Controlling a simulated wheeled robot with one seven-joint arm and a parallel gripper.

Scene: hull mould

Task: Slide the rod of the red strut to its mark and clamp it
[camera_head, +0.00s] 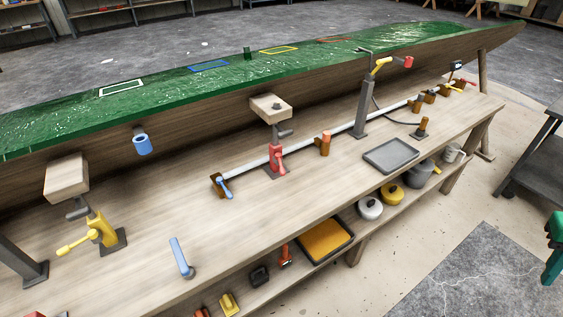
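A short grey rod (283,133) shows above the red body, under a wooden pad block (270,108). The block appears below the hull's edge; I cannot tell whether it touches the hull. No mark on the rod can be made out at this size. My gripper is not in view.
A long white pipe (248,164) on brown supports runs along the bench behind the strut. A yellow strut (101,232) with its block stands left, a grey post (362,108) right. A grey tray (391,156) lies near the front edge. The green hull (180,87) spans the back.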

